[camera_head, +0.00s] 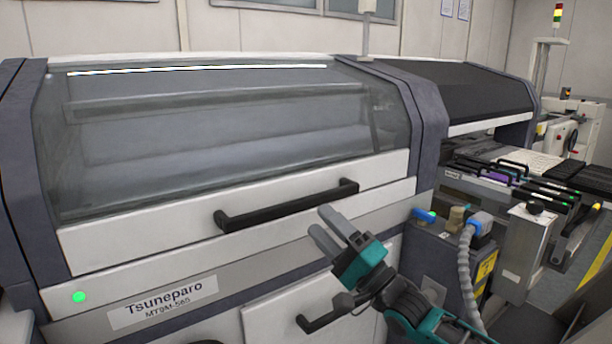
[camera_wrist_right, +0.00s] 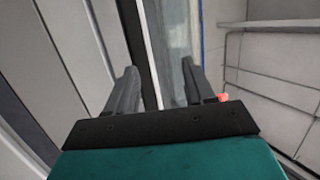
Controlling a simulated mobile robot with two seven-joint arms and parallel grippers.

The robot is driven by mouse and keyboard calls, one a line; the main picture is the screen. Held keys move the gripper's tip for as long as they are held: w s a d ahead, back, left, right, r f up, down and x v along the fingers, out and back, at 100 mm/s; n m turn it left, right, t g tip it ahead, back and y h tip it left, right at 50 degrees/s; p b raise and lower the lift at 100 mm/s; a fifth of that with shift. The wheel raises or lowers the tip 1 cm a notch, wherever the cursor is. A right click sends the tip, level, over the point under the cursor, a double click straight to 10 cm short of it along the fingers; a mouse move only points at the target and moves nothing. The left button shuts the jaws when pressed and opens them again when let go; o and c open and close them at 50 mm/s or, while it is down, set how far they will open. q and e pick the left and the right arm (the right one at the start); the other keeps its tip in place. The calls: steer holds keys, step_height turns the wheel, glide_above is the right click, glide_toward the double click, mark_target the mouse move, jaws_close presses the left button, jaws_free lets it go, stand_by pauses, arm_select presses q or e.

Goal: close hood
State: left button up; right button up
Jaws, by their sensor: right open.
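The hood (camera_head: 230,130) is a wide, see-through cover with a white lower frame on the machine at the left of the head view. It looks lowered, with its lower frame along the white front panel (camera_head: 150,280). A black bar handle (camera_head: 287,205) runs across the frame. My right gripper (camera_head: 330,226) is open and empty, just below and in front of the handle's right part, apart from it. In the right wrist view the open fingers (camera_wrist_right: 160,78) have a dark strip and a pale edge beyond them. My left gripper is out of view.
A second black handle (camera_head: 335,312) sits on a lower door, close under my right arm. To the right are a grey box with a ribbed hose (camera_head: 466,270), a metal control box (camera_head: 525,250) and feeder slots (camera_head: 520,180). A green light (camera_head: 79,297) glows at the panel's left.

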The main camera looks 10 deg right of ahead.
mark_target(302, 207)
steer(key=w+a+m+g+h+p, duration=0.1)
steer(key=w+h+p, duration=0.1)
steer(key=w+a+m+g+h+p, duration=0.1)
steer(key=w+h+p, duration=0.1)
steer(key=w, duration=0.1)
steer(key=w+a+r+m+h+p, duration=0.1)
steer(key=w+m+h+p, duration=0.1)
steer(key=w+p, duration=0.1)
steer(key=shift+w+g+h, duration=0.15)
steer(key=shift+g+h, duration=0.15)
steer(key=shift+g, duration=0.1)
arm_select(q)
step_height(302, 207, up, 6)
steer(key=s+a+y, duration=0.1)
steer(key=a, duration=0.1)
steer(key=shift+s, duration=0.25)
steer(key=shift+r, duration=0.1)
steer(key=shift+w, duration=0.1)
arm_select(e)
steer(key=shift+c, duration=0.4)
steer(key=shift+c, duration=0.7)
steer(key=c, duration=0.8)
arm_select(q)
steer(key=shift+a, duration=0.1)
arm_select(e)
jaws_close()
